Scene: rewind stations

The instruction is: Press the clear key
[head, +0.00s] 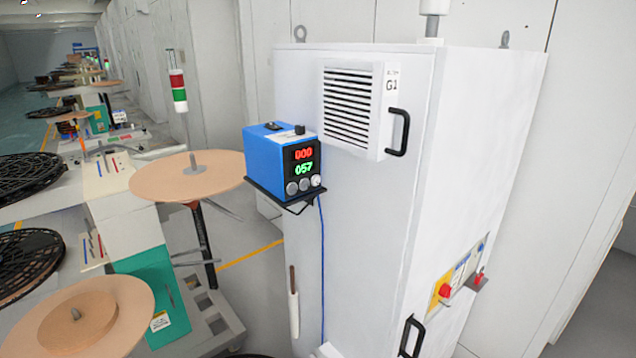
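A blue counter box (265,168) sits on a small dark shelf (262,192) fixed to the white cabinet. Its black front face shows a red readout (304,153) of 000 and a green readout (304,168) of 057. Below the readouts are two grey round keys (292,188) and a paler, whitish one (316,181) at the right. Their labels are too small to read, so I cannot tell which is the clear key. A black knob (299,129) and a dark switch are on top of the box. My gripper is not in view.
The white cabinet (370,220) has a louvred vent (349,108), black handles (398,132) and a red knob on yellow (443,291). A blue cable (322,260) hangs below the shelf. Tan discs (170,180) and black reels (28,268) crowd the left. Some floor shows between.

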